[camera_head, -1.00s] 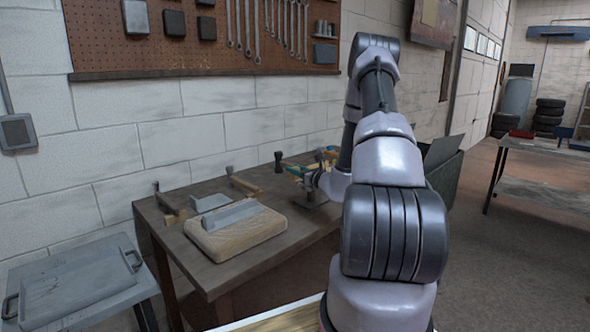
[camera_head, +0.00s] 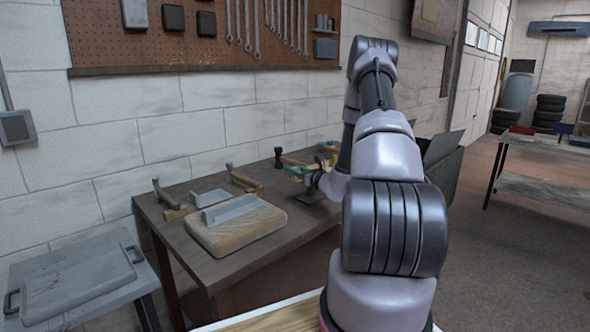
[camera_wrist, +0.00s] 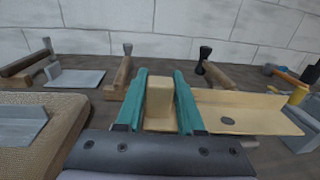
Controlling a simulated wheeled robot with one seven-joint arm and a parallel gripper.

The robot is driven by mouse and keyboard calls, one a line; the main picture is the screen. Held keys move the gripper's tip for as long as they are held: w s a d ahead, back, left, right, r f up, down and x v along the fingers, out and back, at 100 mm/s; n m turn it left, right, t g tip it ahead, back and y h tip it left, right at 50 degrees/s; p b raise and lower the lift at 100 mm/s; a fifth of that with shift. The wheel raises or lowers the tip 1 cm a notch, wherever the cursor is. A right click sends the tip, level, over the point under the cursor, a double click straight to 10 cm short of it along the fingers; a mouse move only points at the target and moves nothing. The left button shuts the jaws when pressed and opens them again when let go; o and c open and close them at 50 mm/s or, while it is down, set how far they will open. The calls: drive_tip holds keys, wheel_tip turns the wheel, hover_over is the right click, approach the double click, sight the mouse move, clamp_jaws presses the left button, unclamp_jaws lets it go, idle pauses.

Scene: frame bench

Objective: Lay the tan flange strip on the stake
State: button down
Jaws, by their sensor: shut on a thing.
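My gripper (camera_wrist: 160,100), with teal fingers, is shut on the tan flange strip (camera_wrist: 262,108). An upright tan block stands between the fingers, and the strip's angled body with a dark round mark reaches to the right. In the head view my gripper is small, near the back right of the bench and partly behind my arm. A grey metal bar (camera_head: 231,209), likely the stake, lies on a tan pad (camera_head: 240,236) on the bench. In the wrist view the bar (camera_wrist: 20,126) is at the far left, apart from the strip.
Several hammers, one (camera_head: 164,198) at the left, lie along the back of the dark bench (camera_head: 262,258). A flat grey plate (camera_wrist: 75,78) lies behind the pad. A grey block (camera_wrist: 305,135) is at the wrist view's right edge. A grey tray (camera_head: 75,285) stands left.

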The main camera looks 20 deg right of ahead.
drive_tip(key=shift+f, duration=0.2)
drive_tip(key=shift+c, duration=2.2)
unclamp_jaws()
drive_tip(key=shift+s, duration=0.1)
